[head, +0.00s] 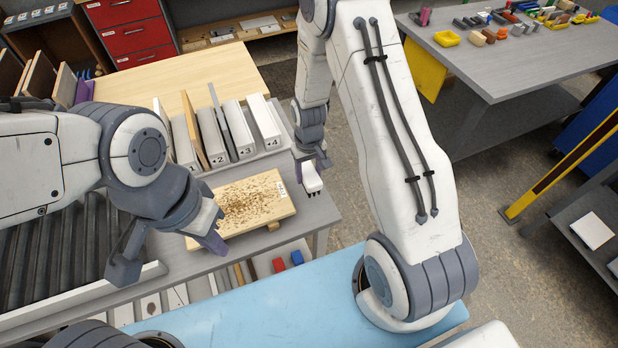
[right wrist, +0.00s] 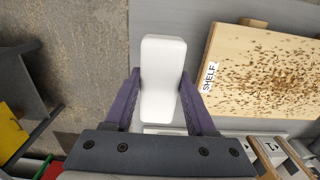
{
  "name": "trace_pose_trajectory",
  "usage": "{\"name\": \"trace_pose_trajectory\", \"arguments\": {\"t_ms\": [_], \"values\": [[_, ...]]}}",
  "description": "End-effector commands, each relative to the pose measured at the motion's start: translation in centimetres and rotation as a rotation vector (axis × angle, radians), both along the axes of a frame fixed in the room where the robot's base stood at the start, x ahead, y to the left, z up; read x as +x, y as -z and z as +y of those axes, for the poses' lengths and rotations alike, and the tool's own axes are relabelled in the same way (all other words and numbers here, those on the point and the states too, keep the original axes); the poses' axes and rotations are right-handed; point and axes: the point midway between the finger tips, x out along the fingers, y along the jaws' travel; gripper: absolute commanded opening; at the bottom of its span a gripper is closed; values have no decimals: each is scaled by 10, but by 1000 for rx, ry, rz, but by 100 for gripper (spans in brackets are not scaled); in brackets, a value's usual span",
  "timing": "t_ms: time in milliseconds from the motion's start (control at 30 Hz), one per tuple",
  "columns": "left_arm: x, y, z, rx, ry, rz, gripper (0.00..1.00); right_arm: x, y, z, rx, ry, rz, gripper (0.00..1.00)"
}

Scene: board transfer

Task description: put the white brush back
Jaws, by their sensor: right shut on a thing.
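The white brush (head: 313,181) is between the fingers of my right gripper (head: 312,165), which is shut on it. In the right wrist view the white brush (right wrist: 162,80) lies lengthwise between the two purple fingers (right wrist: 160,105). It is just right of a wooden board (head: 268,195) and apart from it. The board is strewn with brown crumbs and also shows in the right wrist view (right wrist: 270,45), with a SHELF label. My left gripper (head: 168,252) is open and empty, with one fingertip overlapping the board's near left corner; I cannot tell whether they touch.
A grey table (head: 318,212) carries the board. Behind it stands a rack of numbered upright slabs (head: 232,128). A roller conveyor (head: 55,250) is at the left. A side table (head: 500,60) at the back right holds several small coloured items. Floor is open between the tables.

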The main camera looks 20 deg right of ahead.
Motion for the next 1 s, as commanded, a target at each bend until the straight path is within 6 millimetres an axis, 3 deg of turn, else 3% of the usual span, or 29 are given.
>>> {"name": "trace_pose_trajectory", "arguments": {"t_ms": [300, 733, 767, 800, 833, 1000], "values": [[0, -16, 0, 0, 3, 0, 0, -1, 35, 0, 0, 0, 2, 4], [0, -11, 0, 0, 2, 0, 0, 0, 43, 0, 0, 0, 1, 4], [0, -12, 0, 0, 2, 0, 0, 0, 42, 0, 0, 0, 1, 64], [0, -13, 0, 0, 2, 0, 0, 0, 42, 0, 0, 0, 1, 79], [0, -13, 0, 0, 2, 0, 0, 0, 42, 0, 0, 0, 1, 86], [0, -13, 0, 0, 2, 0, 0, -1, 42, 0, 0, 0, 1, 86]]}}
